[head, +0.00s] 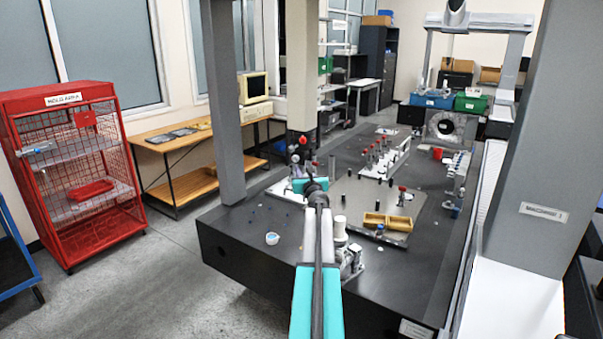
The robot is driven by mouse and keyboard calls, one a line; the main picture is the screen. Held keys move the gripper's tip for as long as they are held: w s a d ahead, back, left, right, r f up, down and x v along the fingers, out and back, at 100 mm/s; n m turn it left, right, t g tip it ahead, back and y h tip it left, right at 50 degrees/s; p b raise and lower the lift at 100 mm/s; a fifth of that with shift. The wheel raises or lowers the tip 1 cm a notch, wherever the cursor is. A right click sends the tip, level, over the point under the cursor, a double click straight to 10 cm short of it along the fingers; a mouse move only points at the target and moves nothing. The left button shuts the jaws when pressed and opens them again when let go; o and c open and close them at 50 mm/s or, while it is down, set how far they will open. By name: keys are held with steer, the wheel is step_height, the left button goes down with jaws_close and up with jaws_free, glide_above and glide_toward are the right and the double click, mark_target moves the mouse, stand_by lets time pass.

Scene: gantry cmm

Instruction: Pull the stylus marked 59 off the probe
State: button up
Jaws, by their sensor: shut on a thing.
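My arm reaches forward from the bottom centre to the foot of the pale vertical gantry column. My gripper (304,178) is at its far end, small and partly hidden by my own wrist. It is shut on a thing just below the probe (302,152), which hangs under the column. The held thing appears to be the stylus, but my wrist covers most of it. The number 59 cannot be read. I cannot tell whether the stylus is still joined to the probe.
Grey gantry posts (222,100) stand left and right. A red cage cart (75,170) is at left.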

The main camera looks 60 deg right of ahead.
steer(key=shift+f+b, duration=1.65)
steer(key=shift+f, duration=0.05)
stand_by(0.7)
steer(key=shift+f+b, duration=0.3)
steer(key=shift+f, duration=0.05)
steer(key=shift+f, duration=0.2)
stand_by(0.4)
steer(key=v, duration=0.8)
stand_by(0.6)
